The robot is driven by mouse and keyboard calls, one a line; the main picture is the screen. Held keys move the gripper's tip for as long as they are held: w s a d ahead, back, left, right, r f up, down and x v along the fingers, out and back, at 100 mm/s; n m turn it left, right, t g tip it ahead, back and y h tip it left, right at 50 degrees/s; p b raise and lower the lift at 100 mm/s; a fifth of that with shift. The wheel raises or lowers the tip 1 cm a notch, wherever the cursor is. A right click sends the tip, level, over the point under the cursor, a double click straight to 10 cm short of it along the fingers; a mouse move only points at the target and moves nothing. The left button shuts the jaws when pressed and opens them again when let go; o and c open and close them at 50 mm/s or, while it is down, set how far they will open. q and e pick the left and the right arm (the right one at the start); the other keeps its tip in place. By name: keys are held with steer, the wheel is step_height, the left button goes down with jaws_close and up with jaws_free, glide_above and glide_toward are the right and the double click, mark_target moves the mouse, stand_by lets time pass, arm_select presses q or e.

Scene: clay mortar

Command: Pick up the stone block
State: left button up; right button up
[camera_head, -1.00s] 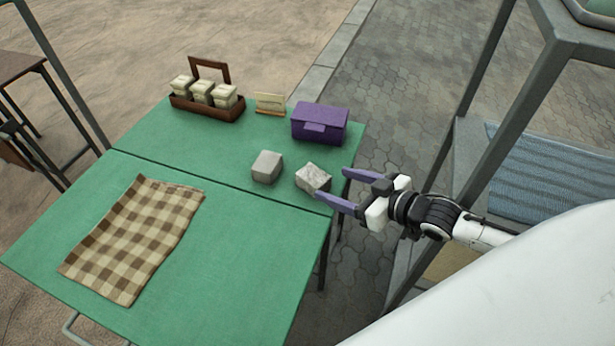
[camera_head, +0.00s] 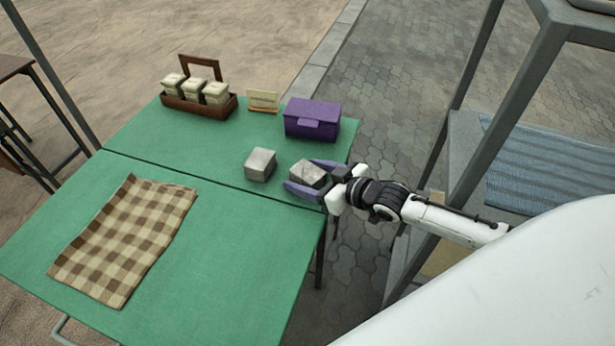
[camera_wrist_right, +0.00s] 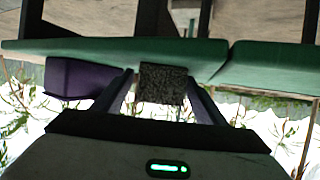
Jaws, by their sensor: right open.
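Two small blocks sit on the green table. One is a smooth grey block (camera_head: 260,164). The other is a mottled, stone-like block (camera_head: 308,173) just to its right, near the table's right edge. My right gripper (camera_head: 302,175) is open, with its two purple fingers on either side of the mottled block. In the right wrist view, the dark, rough face of this block (camera_wrist_right: 164,84) shows between the fingers. I cannot tell whether either finger touches it. My left gripper is not in view.
A purple box (camera_head: 312,120) stands behind the mottled block. A small sign (camera_head: 263,99) and a wooden caddy (camera_head: 199,105) with pale jars are at the back. A checked cloth (camera_head: 125,240) lies at the front left. A metal rack (camera_head: 472,122) stands to the right.

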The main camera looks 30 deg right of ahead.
mark_target(307, 170)
steer(key=c, duration=1.4)
steer(key=shift+r, duration=0.9)
steer(key=shift+c, duration=0.4)
step_height(307, 170, up, 2)
steer(key=shift+w+r+p, duration=0.1)
steer(key=shift+r+p, duration=0.15)
steer(key=shift+p, duration=0.2)
steer(key=s+a, duration=0.8)
steer(key=a, duration=0.1)
steer(key=s+a, duration=0.4)
steer(key=shift+a+f+p, duration=0.25)
steer(key=shift+p, duration=0.05)
